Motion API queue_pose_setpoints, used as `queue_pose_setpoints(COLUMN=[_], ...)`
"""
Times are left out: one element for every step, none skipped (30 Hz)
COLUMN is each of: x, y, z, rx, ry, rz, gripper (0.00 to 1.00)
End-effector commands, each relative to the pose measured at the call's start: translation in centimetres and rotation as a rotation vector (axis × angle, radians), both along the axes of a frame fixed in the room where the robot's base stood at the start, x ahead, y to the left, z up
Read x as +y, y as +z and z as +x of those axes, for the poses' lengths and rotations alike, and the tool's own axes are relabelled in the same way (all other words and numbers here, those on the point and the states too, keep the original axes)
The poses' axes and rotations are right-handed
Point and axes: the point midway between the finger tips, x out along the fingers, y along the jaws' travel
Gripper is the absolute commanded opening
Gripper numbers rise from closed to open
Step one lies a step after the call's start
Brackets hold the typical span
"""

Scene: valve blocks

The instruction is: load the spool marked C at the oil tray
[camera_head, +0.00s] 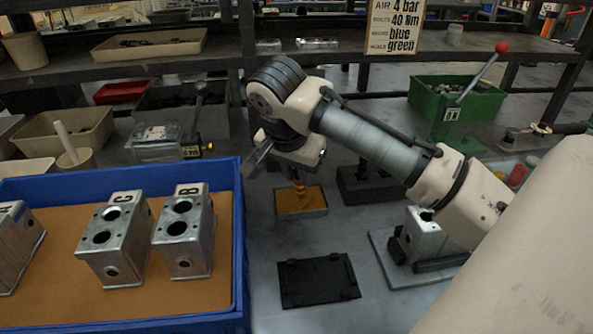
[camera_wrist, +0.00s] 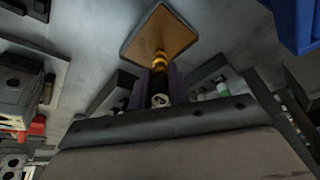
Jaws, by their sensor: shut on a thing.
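The oil tray (camera_head: 316,206) is a small square dish with amber content on the grey bench. My gripper (camera_head: 298,172) points down over it and is shut on a spool (camera_head: 300,191). The spool's lower end looks gold and is over or in the oil; I cannot tell whether it touches. In the wrist view my gripper (camera_wrist: 160,86) holds the spool (camera_wrist: 160,62) between dark fingers, with the oil tray (camera_wrist: 146,38) beyond. A pale mark shows on the spool's near end, too small to read surely.
A blue crate (camera_head: 240,215) at left holds metal valve blocks, one marked C (camera_head: 115,240), one marked B (camera_head: 184,232). A black plate (camera_head: 318,281) lies in front of the tray. Another block (camera_head: 424,236) sits in a fixture at right. A green bin (camera_head: 470,108) stands behind.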

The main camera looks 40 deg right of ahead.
Motion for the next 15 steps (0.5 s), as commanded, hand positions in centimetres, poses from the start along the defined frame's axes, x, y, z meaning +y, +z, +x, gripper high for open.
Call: queue_pose_setpoints(x=[0.0, 0.0, 0.0, 0.0, 0.0, 0.1, 0.1, 0.0, 0.0, 0.0, 0.0, 0.0, 0.0, 0.0, 0.0], y=[-0.1, -0.1, -0.1, 0.1, 0.2, 0.6, 0.9, 1.2, 1.5, 1.8, 2.0, 2.4, 2.6, 2.8, 3.2], z=[0.0, 0.0, 0.0, 0.0, 0.0, 0.0, 0.0, 0.0, 0.0, 0.0, 0.0, 0.0, 0.0, 0.0, 0.0], rx=[0.002, 0.002, 0.002, 0.003, 0.003, 0.001, 0.001, 0.001, 0.000, 0.000, 0.000, 0.001, 0.001, 0.001, 0.000], ry=[0.001, 0.001, 0.001, 0.001, 0.001, 0.001, 0.001, 0.001, 0.000, 0.000, 0.000, 0.000, 0.000, 0.000, 0.000], rz=[0.002, 0.002, 0.002, 0.003, 0.003, 0.003, 0.003, 0.003, 0.003, 0.003, 0.003, 0.003, 0.003, 0.003, 0.003], gripper=[0.00, 0.00, 0.00, 0.00, 0.00, 0.00, 0.00, 0.00, 0.00, 0.00, 0.00, 0.00, 0.00, 0.00, 0.00])
